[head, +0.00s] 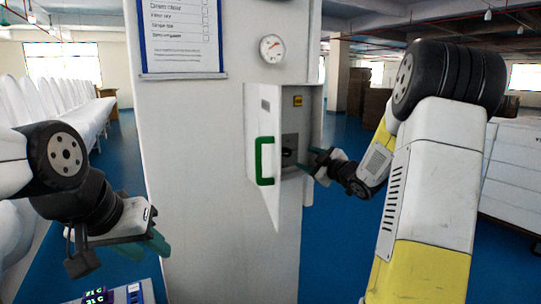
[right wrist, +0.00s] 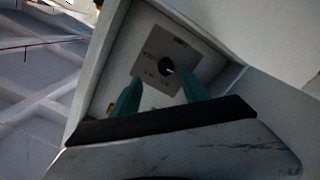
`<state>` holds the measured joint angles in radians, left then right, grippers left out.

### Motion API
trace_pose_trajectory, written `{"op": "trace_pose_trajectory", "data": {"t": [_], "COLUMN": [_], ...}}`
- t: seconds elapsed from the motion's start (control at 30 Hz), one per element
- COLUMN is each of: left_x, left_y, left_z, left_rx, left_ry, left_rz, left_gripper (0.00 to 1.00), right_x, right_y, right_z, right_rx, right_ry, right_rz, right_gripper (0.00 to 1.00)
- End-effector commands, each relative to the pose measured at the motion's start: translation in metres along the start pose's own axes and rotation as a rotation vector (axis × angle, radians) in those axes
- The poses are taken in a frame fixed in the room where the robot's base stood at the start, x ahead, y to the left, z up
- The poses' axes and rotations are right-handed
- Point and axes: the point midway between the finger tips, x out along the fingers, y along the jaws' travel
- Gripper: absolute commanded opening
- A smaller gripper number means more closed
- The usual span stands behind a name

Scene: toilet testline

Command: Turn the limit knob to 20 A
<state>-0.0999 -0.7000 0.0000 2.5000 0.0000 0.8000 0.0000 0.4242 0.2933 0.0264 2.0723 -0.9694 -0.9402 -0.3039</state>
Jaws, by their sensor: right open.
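The limit knob (right wrist: 166,68) is a small dark round knob on a grey plate (right wrist: 185,50) inside an open wall box, seen in the right wrist view. Its scale marks are too small to read. In the head view the knob (head: 288,153) is a dark spot inside the box. My right gripper (head: 314,160) reaches into the box from the right. Its two green fingers (right wrist: 158,92) are apart, with the knob just beyond and between their tips; contact cannot be told. My left gripper (head: 160,245) hangs at the lower left, away from the box; its finger gap is unclear.
The box door (head: 265,190) with a green handle (head: 264,160) stands open on the left of the box. A gauge (head: 272,48) and a paper checklist (head: 181,35) are above. A small display panel (head: 112,295) is at the bottom left. White toilets (head: 50,105) line the left.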

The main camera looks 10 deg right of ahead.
Motion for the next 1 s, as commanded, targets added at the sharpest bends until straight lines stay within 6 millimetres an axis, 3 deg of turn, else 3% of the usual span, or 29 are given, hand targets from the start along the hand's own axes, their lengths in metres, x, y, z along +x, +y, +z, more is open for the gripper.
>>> {"op": "trace_pose_trajectory", "data": {"t": [0.23, 0.5, 0.7, 1.0], "left_x": [0.0, 0.0, 0.0, 0.0], "left_y": [0.0, 0.0, 0.0, 0.0], "left_z": [0.0, 0.0, 0.0, 0.0], "left_rx": [0.0, 0.0, 0.0, 0.0], "left_ry": [0.0, 0.0, 0.0, 0.0], "left_rz": [0.0, 0.0, 0.0, 0.0], "left_gripper": [0.36, 0.36, 0.36, 0.36], "right_x": [0.011, 0.054, 0.075, 0.08], "right_y": [-0.006, -0.008, -0.007, -0.007], "right_z": [0.004, 0.0, -0.001, -0.001], "right_rx": [-0.022, -0.021, -0.02, -0.02], "right_ry": [0.075, 0.075, 0.073, 0.072], "right_rz": [-0.014, -0.015, -0.013, -0.012], "right_gripper": [0.53, 0.53, 0.53, 0.53]}}
